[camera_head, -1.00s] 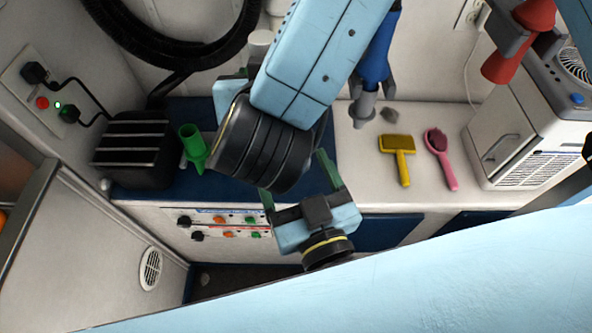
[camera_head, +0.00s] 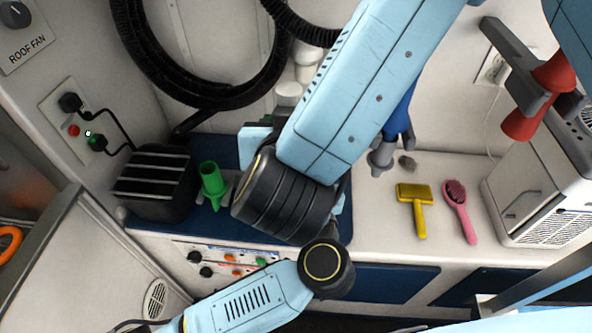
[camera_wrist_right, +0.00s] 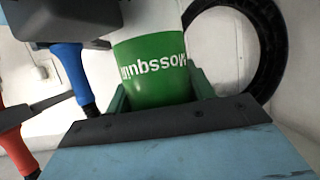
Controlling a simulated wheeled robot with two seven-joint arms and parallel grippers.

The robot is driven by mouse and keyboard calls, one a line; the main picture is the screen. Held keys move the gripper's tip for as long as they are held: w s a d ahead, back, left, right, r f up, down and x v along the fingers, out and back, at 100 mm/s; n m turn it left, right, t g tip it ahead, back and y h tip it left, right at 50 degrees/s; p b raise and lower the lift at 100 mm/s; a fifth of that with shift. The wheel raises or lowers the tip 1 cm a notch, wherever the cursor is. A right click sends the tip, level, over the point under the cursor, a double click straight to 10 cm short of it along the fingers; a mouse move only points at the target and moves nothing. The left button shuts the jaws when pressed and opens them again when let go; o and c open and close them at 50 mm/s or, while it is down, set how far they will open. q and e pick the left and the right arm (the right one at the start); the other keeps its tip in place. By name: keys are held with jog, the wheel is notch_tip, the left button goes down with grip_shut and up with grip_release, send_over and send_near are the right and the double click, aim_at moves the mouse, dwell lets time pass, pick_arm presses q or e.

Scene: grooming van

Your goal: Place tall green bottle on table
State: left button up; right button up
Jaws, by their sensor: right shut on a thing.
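In the right wrist view my right gripper (camera_wrist_right: 165,101) is shut on the tall green bottle (camera_wrist_right: 160,88). It shows a glossy green band with white lettering and a pale upper part; its lower end is hidden behind the gripper. In the head view my right arm comes down from the upper right, and neither its fingers nor the bottle can be made out. The table is a long white worktop (camera_head: 375,220) with a dark blue section (camera_head: 215,150) at its left, partly under my arm. My left arm reaches in from the bottom left; its fingers do not show.
A black slatted box (camera_head: 153,185) and a green cup-like piece (camera_head: 212,182) stand on the blue section. A yellow brush (camera_head: 415,197) and a pink brush (camera_head: 457,205) lie on the white worktop. A white machine (camera_head: 545,190) stands at the right. A black hose (camera_head: 150,60) hangs behind.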

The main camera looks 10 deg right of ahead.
pick_arm(q)
jog(key=shift+d, duration=0.1)
jog(key=c, duration=1.3)
pick_arm(e)
jog(key=shift+a, duration=0.15)
jog(key=o, duration=1.7)
jog(key=shift+s, duration=0.1)
